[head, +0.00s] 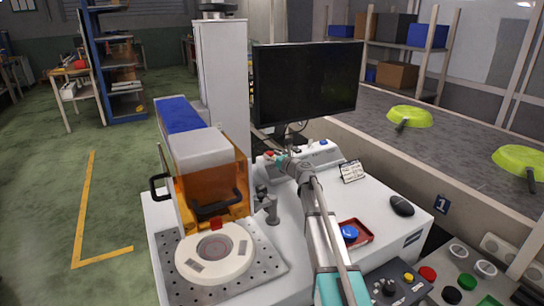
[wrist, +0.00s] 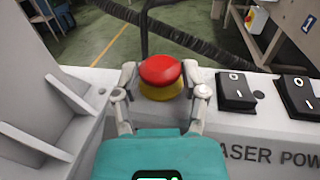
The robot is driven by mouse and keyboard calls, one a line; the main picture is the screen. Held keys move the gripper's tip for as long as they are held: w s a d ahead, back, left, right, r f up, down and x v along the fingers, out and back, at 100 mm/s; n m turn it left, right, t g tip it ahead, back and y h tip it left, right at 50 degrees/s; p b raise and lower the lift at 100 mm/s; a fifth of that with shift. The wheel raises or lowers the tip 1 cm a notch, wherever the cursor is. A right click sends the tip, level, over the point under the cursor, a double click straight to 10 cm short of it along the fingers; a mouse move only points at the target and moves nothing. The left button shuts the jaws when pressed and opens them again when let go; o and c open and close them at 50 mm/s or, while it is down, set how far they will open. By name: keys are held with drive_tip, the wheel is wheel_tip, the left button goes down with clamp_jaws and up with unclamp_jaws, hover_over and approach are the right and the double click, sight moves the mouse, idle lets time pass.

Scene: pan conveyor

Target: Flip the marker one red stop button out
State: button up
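The red stop button (wrist: 160,70) with a yellow collar sits on the white laser power box (wrist: 240,130) in the wrist view. My gripper (wrist: 160,78) has its two fingers apart, one on each side of the button. I cannot tell whether the fingertips touch it. In the head view, my gripper (head: 281,158) is at the left end of the box (head: 330,158), and a small bit of the red button (head: 268,154) shows beside it. The laser marker (head: 207,170) with its orange cover stands to the left.
Two black rocker switches (wrist: 237,91) are right of the button. A monitor (head: 305,83) stands behind the box. Dark hoses (wrist: 190,40) run behind the button.

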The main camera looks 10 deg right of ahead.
clamp_jaws()
drive_tip(key=shift+r+p, duration=0.9)
drive_tip(key=shift+p, duration=0.05)
drive_tip(key=shift+w, duration=0.1)
drive_tip(key=o, duration=0.7)
unclamp_jaws()
drive_tip(key=shift+v, duration=6.05)
drive_tip(key=shift+r, duration=0.1)
